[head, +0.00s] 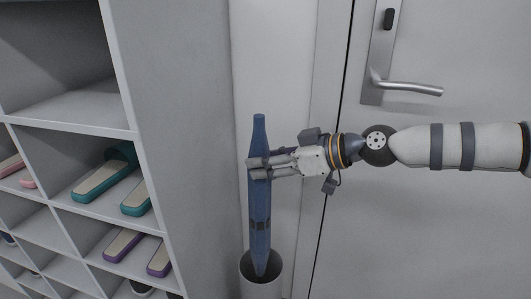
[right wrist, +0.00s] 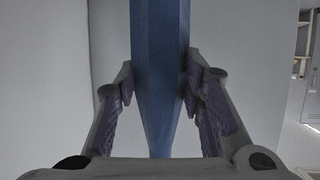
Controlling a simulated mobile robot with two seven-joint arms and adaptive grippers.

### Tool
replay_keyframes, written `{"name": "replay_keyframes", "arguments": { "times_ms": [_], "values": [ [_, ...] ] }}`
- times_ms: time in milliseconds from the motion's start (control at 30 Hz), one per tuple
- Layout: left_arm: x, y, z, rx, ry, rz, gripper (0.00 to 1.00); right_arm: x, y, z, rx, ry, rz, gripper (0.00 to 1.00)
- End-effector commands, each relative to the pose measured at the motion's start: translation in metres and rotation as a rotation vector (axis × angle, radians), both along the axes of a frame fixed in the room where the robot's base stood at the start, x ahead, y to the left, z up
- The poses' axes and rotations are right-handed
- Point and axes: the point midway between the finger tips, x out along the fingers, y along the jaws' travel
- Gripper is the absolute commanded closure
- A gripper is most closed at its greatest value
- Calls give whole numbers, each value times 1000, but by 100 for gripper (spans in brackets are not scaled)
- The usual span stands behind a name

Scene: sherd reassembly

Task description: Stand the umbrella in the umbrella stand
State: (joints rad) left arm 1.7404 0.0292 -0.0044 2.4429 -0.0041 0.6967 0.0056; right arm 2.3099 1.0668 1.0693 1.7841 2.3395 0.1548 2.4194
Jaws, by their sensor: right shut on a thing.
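The blue folded umbrella (head: 260,211) is upright in the head view, with a dark band around its lower part. Its lower end is at the mouth of the grey cylindrical umbrella stand (head: 262,289), at the bottom of the picture. I cannot tell whether the tip is inside the rim or in front of its far wall. My right gripper (head: 258,169) is shut on the umbrella's upper part, coming from the right. In the right wrist view the umbrella (right wrist: 160,70) stands between the two fingers, which touch it on both sides. My left gripper is not in view.
A white shelf unit (head: 160,150) with shoes, such as teal ones (head: 104,180) and purple ones (head: 122,245), stands left of the umbrella. A pale door with a metal handle (head: 408,87) is behind my right arm. The stand is close to the shelf's side.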

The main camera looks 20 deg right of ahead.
Motion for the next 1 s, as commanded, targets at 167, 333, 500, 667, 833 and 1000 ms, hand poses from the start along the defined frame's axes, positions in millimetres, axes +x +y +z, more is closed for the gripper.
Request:
{"name": "replay_keyframes", "arguments": {
  "times_ms": [167, 333, 500, 667, 833, 1000],
  "values": [
    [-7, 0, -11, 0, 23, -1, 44, 0, 0, -22, 0, 1, 0, 100],
    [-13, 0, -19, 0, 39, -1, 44, 0, 0, -38, 1, 2, 0, 100],
    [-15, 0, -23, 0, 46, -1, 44, 0, 0, -45, 0, -1, 0, 100],
    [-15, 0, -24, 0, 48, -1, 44, 0, 0, -46, 0, -3, 0, 100],
    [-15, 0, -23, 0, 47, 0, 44, 0, 0, -46, 0, -3, 0, 100],
    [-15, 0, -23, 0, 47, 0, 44, 0, 0, -46, 0, -3, 0, 41]
  ]
}}
